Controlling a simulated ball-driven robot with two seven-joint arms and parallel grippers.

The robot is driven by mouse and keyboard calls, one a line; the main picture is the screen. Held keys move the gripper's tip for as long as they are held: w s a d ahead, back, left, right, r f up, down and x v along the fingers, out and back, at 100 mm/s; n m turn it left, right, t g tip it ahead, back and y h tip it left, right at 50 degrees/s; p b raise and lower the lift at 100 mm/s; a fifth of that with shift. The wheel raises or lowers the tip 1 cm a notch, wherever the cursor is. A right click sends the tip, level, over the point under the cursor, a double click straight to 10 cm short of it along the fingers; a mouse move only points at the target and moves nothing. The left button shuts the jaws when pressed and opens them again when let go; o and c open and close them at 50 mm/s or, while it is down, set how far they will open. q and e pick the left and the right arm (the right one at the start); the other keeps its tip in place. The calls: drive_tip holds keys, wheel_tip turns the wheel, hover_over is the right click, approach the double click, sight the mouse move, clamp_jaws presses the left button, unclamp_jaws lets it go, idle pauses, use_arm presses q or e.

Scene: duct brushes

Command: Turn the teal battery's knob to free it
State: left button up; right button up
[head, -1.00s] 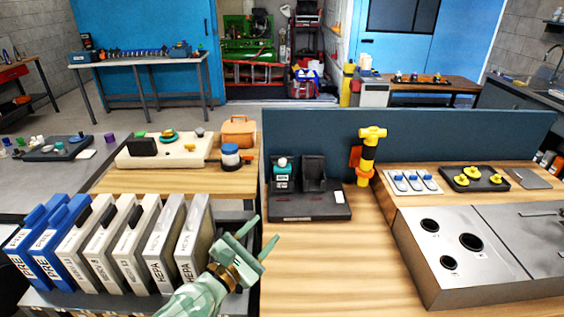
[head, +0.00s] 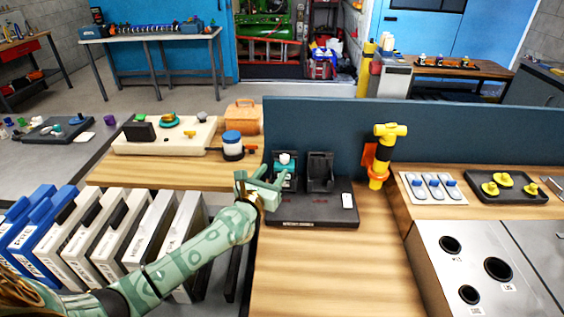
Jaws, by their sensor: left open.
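The teal battery (head: 282,184) stands upright in the left bay of a black dock on the wooden bench, with a white knob (head: 285,158) on its top. The dock's base (head: 318,212) shows in front, and its right bay (head: 320,172) is empty. My left gripper (head: 262,181) is open, its green fingers just left of the battery and partly in front of its lower left side. I cannot tell whether they touch it. The fingers are below the knob in the picture. My right gripper is not in view.
A dark blue panel (head: 340,132) runs behind the dock. A yellow tool (head: 384,155) stands in an orange holder to the right. A blue-lidded jar (head: 232,145) is to the left. Filter boxes (head: 88,232) stand in a row under my left arm. The bench front is clear.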

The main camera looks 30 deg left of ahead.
sight(283, 159)
use_arm(q)
drive_tip(key=w, duration=0.2)
drive_tip(key=w+b, duration=0.1)
drive_tip(key=w, duration=0.3)
drive_tip(key=shift+a+f, duration=0.1)
drive_tip(key=shift+a, duration=0.15)
drive_tip(key=shift+w, duration=0.35)
